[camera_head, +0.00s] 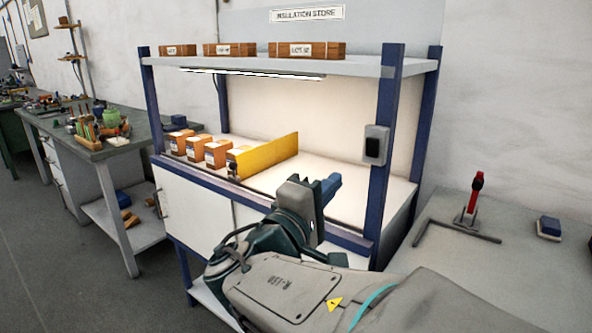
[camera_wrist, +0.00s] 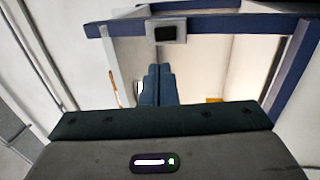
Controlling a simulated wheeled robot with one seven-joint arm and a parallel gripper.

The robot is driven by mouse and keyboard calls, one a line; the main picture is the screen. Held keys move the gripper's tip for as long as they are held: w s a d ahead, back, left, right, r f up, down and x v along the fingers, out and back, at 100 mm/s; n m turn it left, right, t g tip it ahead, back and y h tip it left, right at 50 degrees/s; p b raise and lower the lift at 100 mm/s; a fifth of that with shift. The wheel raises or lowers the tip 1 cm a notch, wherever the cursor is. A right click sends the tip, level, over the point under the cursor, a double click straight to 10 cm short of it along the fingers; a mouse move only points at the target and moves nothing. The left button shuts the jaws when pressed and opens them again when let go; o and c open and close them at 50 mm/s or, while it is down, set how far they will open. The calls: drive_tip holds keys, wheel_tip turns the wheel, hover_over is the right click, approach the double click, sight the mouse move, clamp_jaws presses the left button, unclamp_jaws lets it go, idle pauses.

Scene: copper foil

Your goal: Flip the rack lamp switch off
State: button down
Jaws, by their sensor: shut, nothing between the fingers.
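The rack lamp switch (camera_head: 375,146) is a grey box with a dark rocker on the rack's right front blue post. It also shows in the wrist view (camera_wrist: 165,32), above my fingers. The rack lamp (camera_head: 255,73) is a bright strip under the top shelf and looks lit. My gripper (camera_head: 331,184) is in front of the rack, left of the switch post and lower than the switch, apart from it. In the wrist view its blue fingers (camera_wrist: 158,72) are together with nothing between them. Which way the rocker is tipped is too small to tell.
The rack's lower shelf holds several orange-and-white boxes (camera_head: 217,152) and a yellow divider (camera_head: 265,156). Labelled wooden boxes (camera_head: 306,50) stand on the top shelf. At right, a bench (camera_head: 455,268) carries a red-handled tool (camera_head: 475,193) and a blue block (camera_head: 548,227).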

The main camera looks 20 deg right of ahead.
sight(371, 144)
drive_tip(key=p+x, duration=0.1)
drive_tip(key=x, duration=1.1)
drive_tip(key=shift+w+d+p, duration=0.25)
drive_tip(key=shift+d+p, duration=0.05)
drive_tip(key=shift+r, duration=0.1)
